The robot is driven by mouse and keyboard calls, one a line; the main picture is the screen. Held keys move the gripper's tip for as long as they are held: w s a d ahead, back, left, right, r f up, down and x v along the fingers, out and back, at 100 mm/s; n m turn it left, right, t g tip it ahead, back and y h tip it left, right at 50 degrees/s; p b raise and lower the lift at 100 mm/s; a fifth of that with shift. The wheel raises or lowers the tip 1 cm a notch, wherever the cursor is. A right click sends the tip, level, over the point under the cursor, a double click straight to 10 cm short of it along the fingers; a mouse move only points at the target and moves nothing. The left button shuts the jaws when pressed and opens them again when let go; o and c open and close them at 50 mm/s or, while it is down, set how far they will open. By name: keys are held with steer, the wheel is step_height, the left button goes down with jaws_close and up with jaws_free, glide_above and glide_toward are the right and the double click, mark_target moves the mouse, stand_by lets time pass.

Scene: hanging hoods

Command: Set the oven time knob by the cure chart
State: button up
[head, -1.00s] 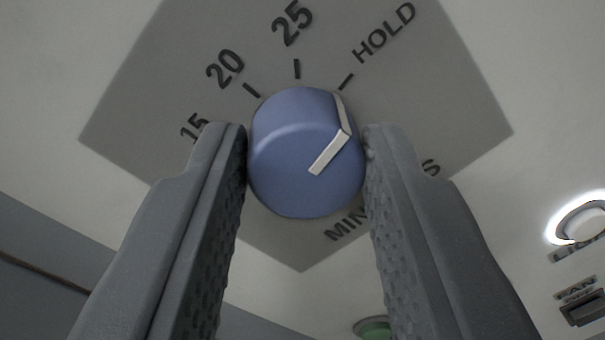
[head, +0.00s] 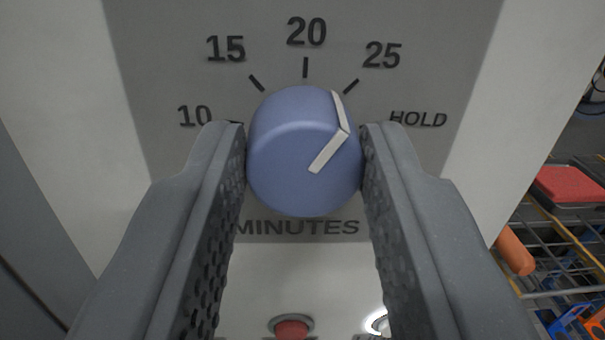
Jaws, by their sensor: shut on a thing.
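The blue time knob (head: 300,150) sits between the two fingers of my gripper (head: 304,155), which is shut on it. The knob's white pointer line (head: 334,140) points up and right, in line with the tick beside 25 (head: 382,55). The grey dial plate (head: 440,60) also shows 10, 15, 20, HOLD and MINUTES. My fingers partly cover the plate at both sides of the knob. The cure chart is not in view.
Below the dial are a red button (head: 291,330) and part of a lit white ring (head: 379,322), partly behind my right finger. At right are a wire rack (head: 560,270), a red-topped item (head: 570,185) and an orange handle (head: 515,250).

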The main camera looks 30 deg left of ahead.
steer(key=n, duration=0.1)
steer(key=n+b, duration=0.1)
steer(key=n, duration=0.2)
steer(key=shift+d+f+b, duration=0.15)
steer(key=shift+f+b, duration=0.1)
steer(key=shift+b, duration=0.15)
steer(key=n+b, duration=0.2)
steer(key=n, duration=0.2)
steer(key=shift+f+n+y+b, duration=0.15)
steer(key=shift+n+y+b, duration=0.2)
steer(key=shift+n+y, duration=0.05)
steer(key=n+g+b, duration=0.1)
steer(key=n+b, duration=0.2)
steer(key=n, duration=0.3)
steer(key=o, duration=1)
steer(key=shift+w, duration=0.1)
steer(key=shift+c, duration=0.2)
steer(key=shift+r+y, duration=0.2)
steer(key=shift+y, duration=0.1)
